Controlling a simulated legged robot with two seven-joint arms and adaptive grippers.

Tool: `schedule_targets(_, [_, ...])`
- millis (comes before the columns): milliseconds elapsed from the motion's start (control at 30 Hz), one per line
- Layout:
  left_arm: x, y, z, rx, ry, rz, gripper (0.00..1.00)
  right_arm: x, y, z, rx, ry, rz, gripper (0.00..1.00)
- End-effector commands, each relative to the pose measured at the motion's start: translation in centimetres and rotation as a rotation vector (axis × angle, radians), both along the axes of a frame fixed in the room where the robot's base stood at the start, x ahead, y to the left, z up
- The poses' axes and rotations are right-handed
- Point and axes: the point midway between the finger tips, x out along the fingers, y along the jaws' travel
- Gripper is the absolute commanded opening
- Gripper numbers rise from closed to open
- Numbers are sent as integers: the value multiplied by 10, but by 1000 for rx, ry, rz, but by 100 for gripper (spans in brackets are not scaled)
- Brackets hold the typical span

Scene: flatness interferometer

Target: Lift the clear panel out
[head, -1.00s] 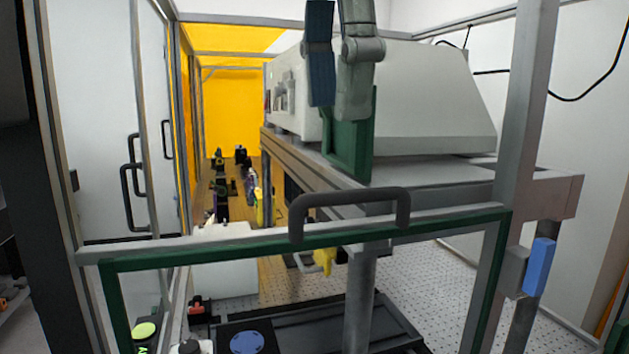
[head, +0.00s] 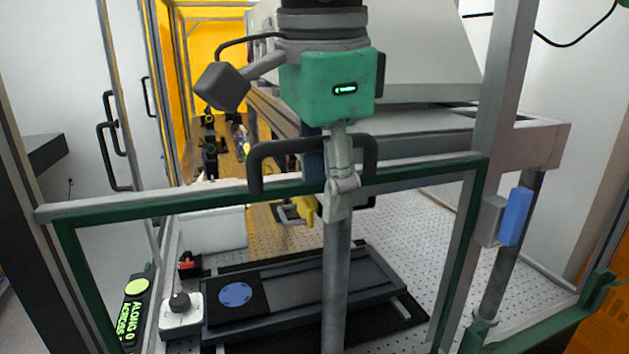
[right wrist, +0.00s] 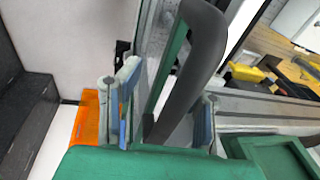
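The clear panel (head: 115,235) stands upright in front of me in a frame with green edging along its top and sides. A dark grey bar handle (head: 268,152) sits on its top rail and also shows in the right wrist view (right wrist: 195,65). My right gripper (head: 340,195) comes down from above over the handle, its green body hiding part of the scene behind. In the right wrist view its two fingers (right wrist: 165,115) stand apart with the handle between them. A gap shows on the left finger's side. My left gripper is not in view.
Behind the panel lies a perforated plate (head: 420,240) with a dark rail stage (head: 350,280) and a blue disc (head: 236,294). A grey post (head: 497,110) with a blue block (head: 515,216) stands at right.

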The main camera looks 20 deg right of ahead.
Motion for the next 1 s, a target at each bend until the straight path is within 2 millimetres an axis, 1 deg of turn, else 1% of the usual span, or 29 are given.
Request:
schedule_targets(200, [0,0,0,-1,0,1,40,1,11,0,-8,0,1,33])
schedule_targets(233, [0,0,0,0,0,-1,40,1,13,0,-9,0,1,29])
schedule_targets(267, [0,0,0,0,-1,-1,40,0,14,0,-11,0,0,19])
schedule_targets(300, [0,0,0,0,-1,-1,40,0,15,0,-12,0,0,5])
schedule_targets(333, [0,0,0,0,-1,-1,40,0,16,0,-12,0,1,0])
schedule_targets(700, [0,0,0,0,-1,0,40,1,9,-1,-6,2,3,0])
schedule_targets(1000, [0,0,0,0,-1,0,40,0,9,9,-6,-3,3,0])
